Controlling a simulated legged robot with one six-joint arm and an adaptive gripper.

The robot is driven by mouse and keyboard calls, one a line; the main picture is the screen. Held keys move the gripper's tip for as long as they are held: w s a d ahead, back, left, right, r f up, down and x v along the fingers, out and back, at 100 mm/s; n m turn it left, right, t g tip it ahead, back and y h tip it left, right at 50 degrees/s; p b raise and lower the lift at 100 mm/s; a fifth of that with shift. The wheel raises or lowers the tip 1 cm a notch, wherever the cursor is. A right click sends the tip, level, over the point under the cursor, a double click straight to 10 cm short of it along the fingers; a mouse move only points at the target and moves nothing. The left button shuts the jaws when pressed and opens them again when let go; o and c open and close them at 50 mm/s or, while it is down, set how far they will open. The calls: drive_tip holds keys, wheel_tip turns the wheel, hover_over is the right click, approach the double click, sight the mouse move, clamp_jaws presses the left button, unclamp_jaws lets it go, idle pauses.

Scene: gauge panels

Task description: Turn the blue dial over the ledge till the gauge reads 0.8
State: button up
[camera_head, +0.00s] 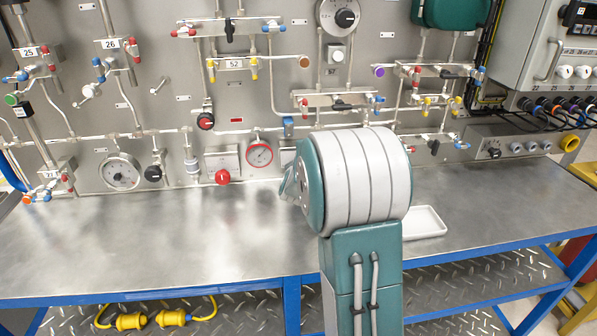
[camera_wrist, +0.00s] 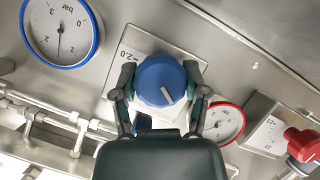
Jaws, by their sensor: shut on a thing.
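The blue dial (camera_wrist: 158,80) is a round blue knob with a pale pointer mark, on a white plate labelled 2.0. In the wrist view my gripper (camera_wrist: 161,76) has one finger on each side of the dial and is shut on it. A blue-rimmed gauge (camera_wrist: 61,30) marked bar is at the upper left of the wrist view. Its thin needle points roughly down in the picture; I cannot read an exact value. In the head view my arm hides the dial, this gauge and the fingertips. The metal ledge (camera_head: 140,235) runs below the panel.
A red-rimmed gauge (camera_head: 259,153) and a red knob (camera_head: 222,177) are left of my arm; the gauge sits close to one finger in the wrist view (camera_wrist: 222,122). A white tray (camera_head: 424,222) lies on the ledge to the right. The left of the ledge is clear.

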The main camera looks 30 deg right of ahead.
drive_tip(key=shift+w+r+n, duration=0.1)
drive_tip(key=shift+n, duration=0.2)
idle(0.4)
drive_tip(key=o, duration=1.1)
drive_tip(key=shift+a, duration=0.1)
drive_tip(key=shift+o, duration=0.2)
drive_tip(key=v, duration=1.2)
drive_tip(key=shift+w+a, duration=0.15)
